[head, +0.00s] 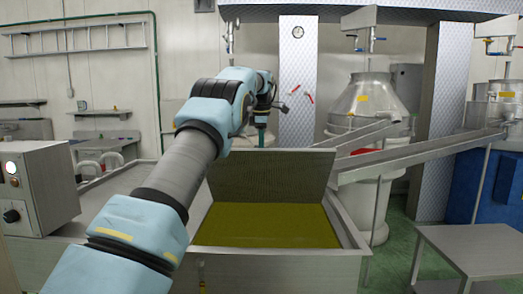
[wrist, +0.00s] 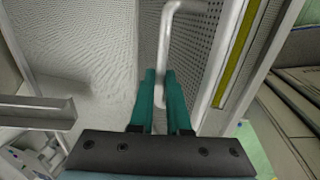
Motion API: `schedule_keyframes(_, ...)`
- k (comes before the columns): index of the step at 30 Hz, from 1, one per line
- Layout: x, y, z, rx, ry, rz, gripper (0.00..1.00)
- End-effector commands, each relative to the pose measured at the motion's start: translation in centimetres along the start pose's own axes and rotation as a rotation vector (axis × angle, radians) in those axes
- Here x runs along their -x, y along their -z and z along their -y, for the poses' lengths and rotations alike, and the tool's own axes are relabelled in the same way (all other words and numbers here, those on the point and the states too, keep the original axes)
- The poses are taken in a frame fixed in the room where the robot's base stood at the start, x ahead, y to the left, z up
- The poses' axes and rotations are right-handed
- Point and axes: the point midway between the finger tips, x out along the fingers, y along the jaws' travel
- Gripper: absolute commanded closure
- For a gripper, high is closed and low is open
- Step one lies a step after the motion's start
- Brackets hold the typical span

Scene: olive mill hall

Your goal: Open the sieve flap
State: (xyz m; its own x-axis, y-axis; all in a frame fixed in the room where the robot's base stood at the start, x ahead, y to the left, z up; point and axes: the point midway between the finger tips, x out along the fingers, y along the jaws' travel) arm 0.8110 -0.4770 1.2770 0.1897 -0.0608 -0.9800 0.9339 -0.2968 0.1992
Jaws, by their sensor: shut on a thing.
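The sieve flap (head: 265,172) is a perforated metal plate. In the head view it stands raised and tilted over the back of a steel basin (head: 280,262) of yellow-green oil (head: 270,225). In the wrist view the flap's perforated face (wrist: 192,55) lies beyond my gripper (wrist: 160,75). The teal fingers are shut on the flap's bent metal handle (wrist: 225,55).
A control box (head: 38,187) stands at the left. Metal chutes (head: 425,157) slope down at the right, near a steel hopper (head: 367,98). A low metal table (head: 480,250) stands at the front right, with green floor between it and the basin.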

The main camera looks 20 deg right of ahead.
Motion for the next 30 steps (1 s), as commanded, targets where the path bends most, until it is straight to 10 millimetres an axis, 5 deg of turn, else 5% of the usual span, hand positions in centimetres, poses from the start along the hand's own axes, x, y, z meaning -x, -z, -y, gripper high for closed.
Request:
schedule_keyframes(19, -0.55, 0.3, -0.42, 0.003, 0.007, -0.006, 1.0)
schedule_keyframes(20, -0.55, 0.3, -0.42, 0.003, 0.007, -0.006, 0.83)
schedule_keyframes(21, -0.53, 0.3, -0.41, 0.003, 0.007, -0.006, 0.79)
schedule_keyframes(27, -0.24, 0.15, -0.42, 0.002, 0.004, -0.003, 0.56)
schedule_keyframes(30, -0.17, 0.11, -0.42, 0.001, 0.004, -0.002, 0.55)
